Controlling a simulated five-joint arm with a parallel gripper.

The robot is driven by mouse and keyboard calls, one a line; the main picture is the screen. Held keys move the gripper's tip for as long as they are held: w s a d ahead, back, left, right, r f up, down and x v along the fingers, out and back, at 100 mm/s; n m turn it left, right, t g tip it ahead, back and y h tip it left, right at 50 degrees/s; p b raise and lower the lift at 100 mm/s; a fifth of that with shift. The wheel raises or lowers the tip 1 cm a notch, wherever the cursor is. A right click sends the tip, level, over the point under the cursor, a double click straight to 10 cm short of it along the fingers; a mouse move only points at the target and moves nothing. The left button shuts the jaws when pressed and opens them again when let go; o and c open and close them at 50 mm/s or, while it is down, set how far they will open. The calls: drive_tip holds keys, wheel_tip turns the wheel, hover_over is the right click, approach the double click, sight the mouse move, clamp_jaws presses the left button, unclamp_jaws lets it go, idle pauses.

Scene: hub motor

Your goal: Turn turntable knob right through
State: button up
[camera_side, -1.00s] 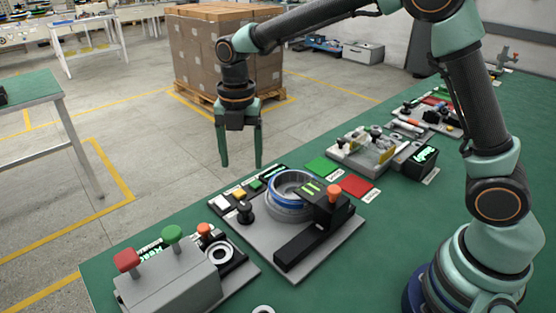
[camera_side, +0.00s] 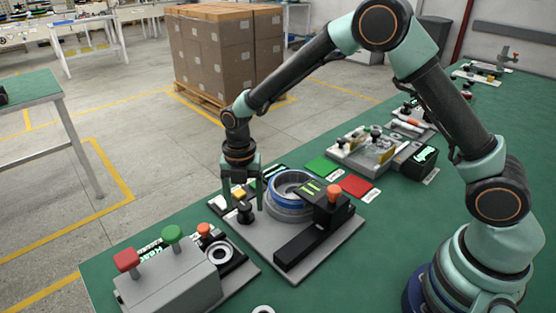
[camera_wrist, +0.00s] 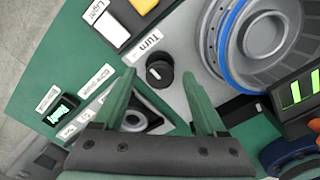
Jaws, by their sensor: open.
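The black turn knob (camera_side: 245,213) stands upright on the grey plate of the hub motor station, left of the turntable (camera_side: 291,207) with its blue ring. In the wrist view the knob (camera_wrist: 159,73) has a white mark on top and sits beside a label reading "Turn". The turntable (camera_wrist: 228,45) fills the upper right there. My gripper (camera_side: 243,203) points down over the knob. In the wrist view the open fingertips (camera_wrist: 157,74) lie to either side of the knob, with a gap visible on both sides. Contact cannot be told.
White (camera_side: 218,202) and yellow (camera_side: 239,194) buttons lie close behind the knob. A black block with an orange knob (camera_side: 334,193) stands right of the turntable. A grey box with red (camera_side: 126,260) and green (camera_side: 172,235) buttons stands at the front left.

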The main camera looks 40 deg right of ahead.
clamp_jaws()
